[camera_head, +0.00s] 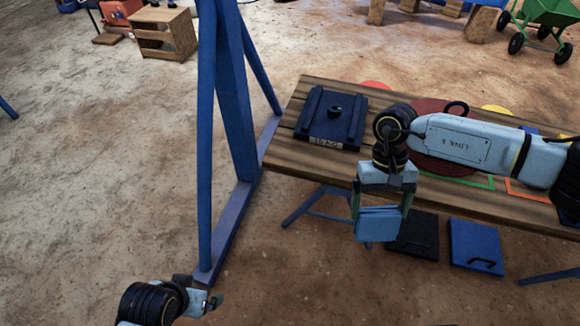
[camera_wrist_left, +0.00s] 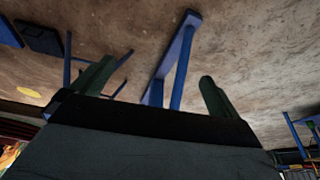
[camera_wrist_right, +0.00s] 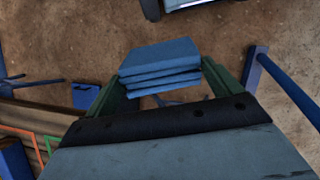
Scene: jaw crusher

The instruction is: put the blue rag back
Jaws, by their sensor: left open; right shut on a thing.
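The blue rag (camera_head: 377,224) is a folded, layered light-blue cloth. My right gripper (camera_head: 380,208) is shut on it and holds it in the air in front of the table's near edge. In the right wrist view the rag (camera_wrist_right: 161,66) sits between the two green fingers. My left gripper (camera_head: 212,297) is low at the bottom left of the head view, away from the table. In the left wrist view its fingers (camera_wrist_left: 155,85) are wide apart with nothing between them.
The wooden table (camera_head: 300,131) carries a dark plate marked 15 KG (camera_head: 333,118), a dark red disc and coloured outlines. A blue frame post (camera_head: 233,110) stands left of it. A black case (camera_head: 415,236) and a blue case (camera_head: 476,246) lie on the ground. Open dirt lies left.

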